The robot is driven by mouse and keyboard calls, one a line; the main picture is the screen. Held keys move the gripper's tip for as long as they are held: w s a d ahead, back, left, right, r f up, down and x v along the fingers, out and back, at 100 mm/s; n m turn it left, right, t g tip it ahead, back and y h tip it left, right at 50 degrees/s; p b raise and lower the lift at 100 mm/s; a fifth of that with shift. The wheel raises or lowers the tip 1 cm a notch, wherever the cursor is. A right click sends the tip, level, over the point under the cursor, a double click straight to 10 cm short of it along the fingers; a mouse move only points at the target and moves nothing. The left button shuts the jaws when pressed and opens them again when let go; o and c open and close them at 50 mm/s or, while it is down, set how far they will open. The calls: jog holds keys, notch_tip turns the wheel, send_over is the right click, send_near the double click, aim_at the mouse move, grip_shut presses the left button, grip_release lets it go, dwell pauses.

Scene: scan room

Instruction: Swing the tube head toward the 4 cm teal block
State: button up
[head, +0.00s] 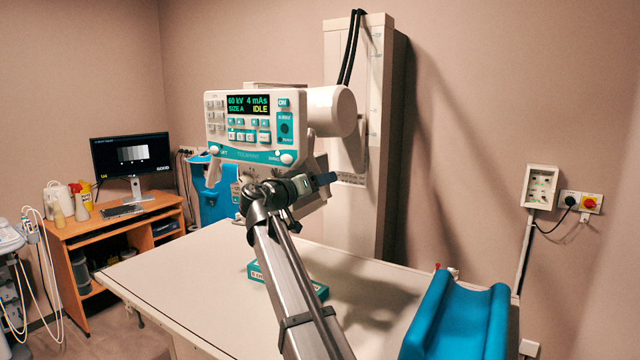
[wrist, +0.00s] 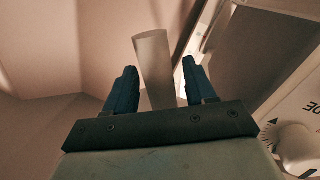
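The tube head (head: 313,105) hangs from the column above the table. Its teal and white control panel (head: 256,152) faces me, and its screen reads 60 kV, 4 mAs, SIZE A, IDLE. A teal block (head: 257,273) with a white label lies on the table below, partly hidden by my arm; its size marking is too small to read surely. My gripper (head: 318,182) is at the lower right of the tube head. In the wrist view my gripper (wrist: 158,72) is open. A pale grey bar (wrist: 153,55) shows between its dark blue fingers, with gaps on both sides.
The white table (head: 180,275) is clear at its left. A blue grooved cushion (head: 460,318) lies at its right. The column (head: 356,215) stands behind the tube head. A desk with a monitor (head: 130,156) is at far left. A wall box (head: 541,186) is at right.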

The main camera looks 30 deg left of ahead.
jog(key=shift+s, duration=0.15)
jog(key=v, duration=1.3)
jog(key=shift+s, duration=0.3)
jog(key=shift+a, duration=0.15)
jog(key=shift+c, duration=0.3)
